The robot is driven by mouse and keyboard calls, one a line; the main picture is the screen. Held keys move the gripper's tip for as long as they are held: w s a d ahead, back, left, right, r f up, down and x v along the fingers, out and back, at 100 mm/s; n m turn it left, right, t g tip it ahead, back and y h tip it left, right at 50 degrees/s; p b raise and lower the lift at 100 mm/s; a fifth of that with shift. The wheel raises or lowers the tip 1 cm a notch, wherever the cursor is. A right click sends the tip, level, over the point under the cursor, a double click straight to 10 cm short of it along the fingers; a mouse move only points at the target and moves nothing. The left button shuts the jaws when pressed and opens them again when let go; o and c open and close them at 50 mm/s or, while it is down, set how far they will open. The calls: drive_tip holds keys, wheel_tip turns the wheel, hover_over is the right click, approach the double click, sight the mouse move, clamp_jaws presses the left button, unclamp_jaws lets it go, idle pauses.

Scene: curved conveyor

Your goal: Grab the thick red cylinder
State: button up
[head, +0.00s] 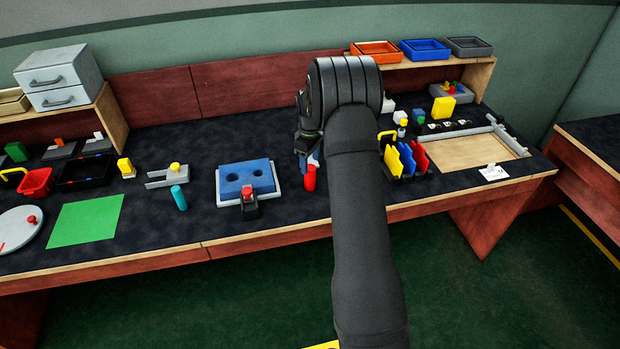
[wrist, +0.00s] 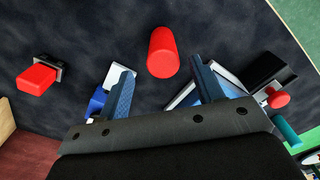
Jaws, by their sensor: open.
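The thick red cylinder (head: 309,181) stands on the dark table top just below my gripper (head: 307,155) in the head view. In the wrist view the red cylinder (wrist: 162,52) lies between the lines of the two blue fingers and mostly beyond their tips. My gripper (wrist: 160,72) is open, with a visible gap on each side of the cylinder. My arm hides part of the table around the cylinder in the head view.
A blue two-hole block (head: 247,179) on a grey plate, with a red-topped clamp, stands left of the cylinder. A teal cylinder (head: 179,198) is further left. A red block (wrist: 37,78) on a dark base shows in the wrist view. Upright coloured plates (head: 406,158) stand right of my arm.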

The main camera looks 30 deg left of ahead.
sight(310, 167)
drive_tip(key=f, duration=0.5)
drive_tip(key=shift+s+d, duration=0.1)
drive_tip(key=shift+s, duration=0.1)
drive_tip(key=c, duration=1.1)
